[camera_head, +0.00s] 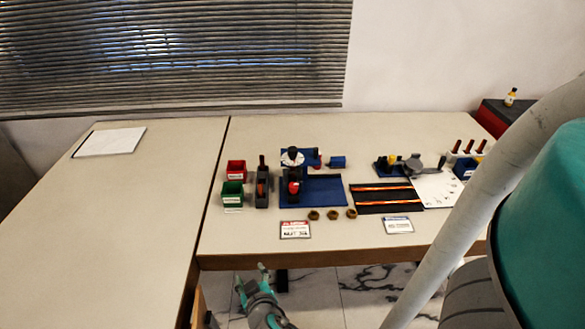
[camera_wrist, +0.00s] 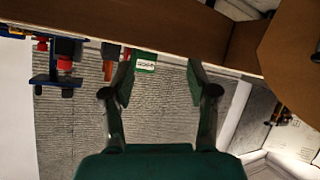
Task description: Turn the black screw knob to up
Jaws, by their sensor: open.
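The gauge rig stands on a blue base (camera_head: 325,190) on the right-hand table, with a white dial (camera_head: 291,160) on its black upright. A small black knob (camera_head: 293,150) shows at the top of the dial; the picture is too small to tell whether it is the screw knob or which way it is turned. A black part with a red piece (camera_head: 294,188) sits below the dial. My gripper (camera_head: 250,275) is low in front of the table's front edge, well apart from the rig. In the wrist view my gripper (camera_wrist: 160,82) is open and empty.
Red (camera_head: 236,169) and green (camera_head: 232,191) bins and a dark holder (camera_head: 262,187) stand left of the rig. Several brass nuts (camera_head: 332,214) and a label card (camera_head: 295,230) lie in front. A striped black tray (camera_head: 388,198) is at right. The left table is mostly clear.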

